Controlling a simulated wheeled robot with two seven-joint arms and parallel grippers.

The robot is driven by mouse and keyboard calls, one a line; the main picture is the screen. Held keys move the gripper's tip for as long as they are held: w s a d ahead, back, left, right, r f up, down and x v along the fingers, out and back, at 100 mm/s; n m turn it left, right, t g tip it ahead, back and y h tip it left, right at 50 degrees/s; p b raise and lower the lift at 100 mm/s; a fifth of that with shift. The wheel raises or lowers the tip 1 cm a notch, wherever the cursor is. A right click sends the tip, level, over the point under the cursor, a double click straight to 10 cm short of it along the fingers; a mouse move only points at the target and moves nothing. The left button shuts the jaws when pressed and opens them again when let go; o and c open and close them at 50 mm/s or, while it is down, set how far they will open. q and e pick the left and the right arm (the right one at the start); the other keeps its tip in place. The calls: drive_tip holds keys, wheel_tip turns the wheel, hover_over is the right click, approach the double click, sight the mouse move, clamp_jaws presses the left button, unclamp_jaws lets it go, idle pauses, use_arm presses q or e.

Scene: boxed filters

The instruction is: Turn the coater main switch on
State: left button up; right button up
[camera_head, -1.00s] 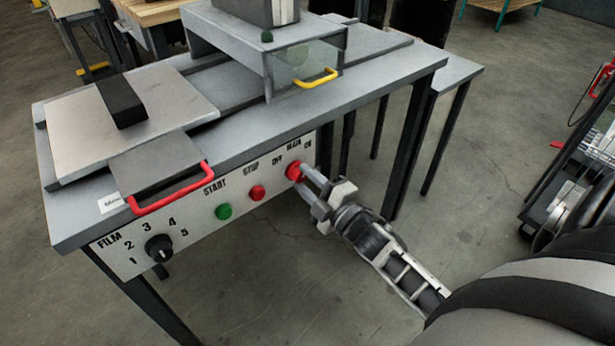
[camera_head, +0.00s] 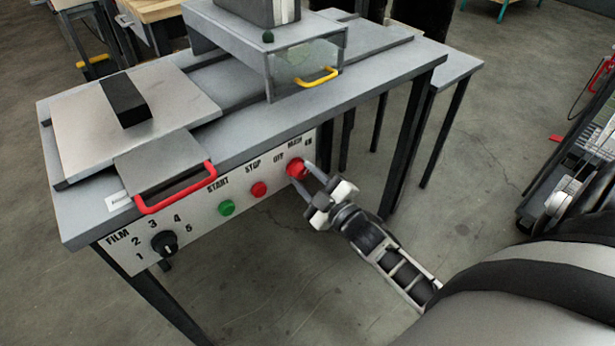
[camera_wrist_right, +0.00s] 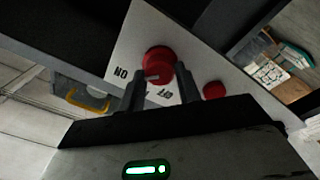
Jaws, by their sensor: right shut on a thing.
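The red main switch knob (camera_head: 297,168) sits at the right end of the coater's white front panel (camera_head: 240,187), under the MAIN label, between OFF and ON. My right gripper (camera_head: 308,176) reaches it from the front right, shut on the knob with one finger at each side. A pale mark on the knob's near edge points toward the ON side. The fingers hide part of the panel. My left gripper is out of view.
A red stop button (camera_head: 259,189) and a green start button (camera_head: 227,208) sit left of the switch, with a black film dial (camera_head: 164,244) further left. A red handle (camera_head: 175,190) juts out above the panel. The floor in front is clear.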

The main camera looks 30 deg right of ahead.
drive_tip(key=o, duration=1)
drive_tip(key=shift+c, duration=0.2)
drive_tip(key=shift+s, duration=0.1)
drive_tip(key=s+d+f, duration=0.1)
drive_tip(key=s, duration=1.4)
drive_tip(key=shift+s+d+f, duration=0.15)
drive_tip(key=shift+s, duration=0.2)
drive_tip(key=s+a+m+g+y+p, duration=0.1)
drive_tip(key=a+m+g, duration=0.6)
drive_tip(key=a, duration=1)
drive_tip(key=shift+f+m+g+y, duration=0.3)
drive_tip(key=shift+g+y, duration=0.3)
